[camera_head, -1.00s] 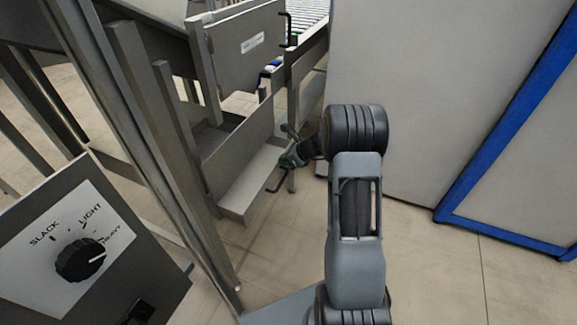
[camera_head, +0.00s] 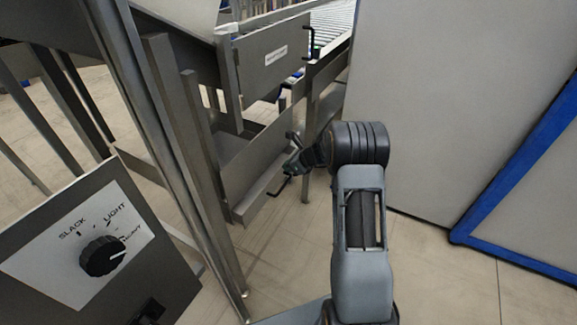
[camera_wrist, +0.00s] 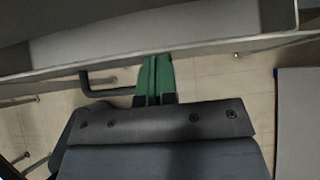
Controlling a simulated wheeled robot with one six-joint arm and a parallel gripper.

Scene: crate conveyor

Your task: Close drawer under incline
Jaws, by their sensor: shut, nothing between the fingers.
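The drawer (camera_head: 262,181) is a grey metal box low under the incline, with a black bar handle (camera_head: 279,187) on its front. It appears pulled out a little from the frame; how far is hard to tell. My gripper (camera_head: 292,166) is at the drawer's front, just above the handle. In the wrist view my gripper's green fingers (camera_wrist: 155,75) are together and empty. Whether the tips touch the panel cannot be told.
A control panel with a SLACK/LIGHT/HEAVY knob (camera_head: 102,256) stands at lower left. Metal posts (camera_head: 180,150) rise left of the drawer. A large grey panel with a blue frame (camera_head: 520,150) blocks the right. A labelled gate (camera_head: 275,58) and roller conveyor (camera_head: 328,20) are above. Floor is clear below.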

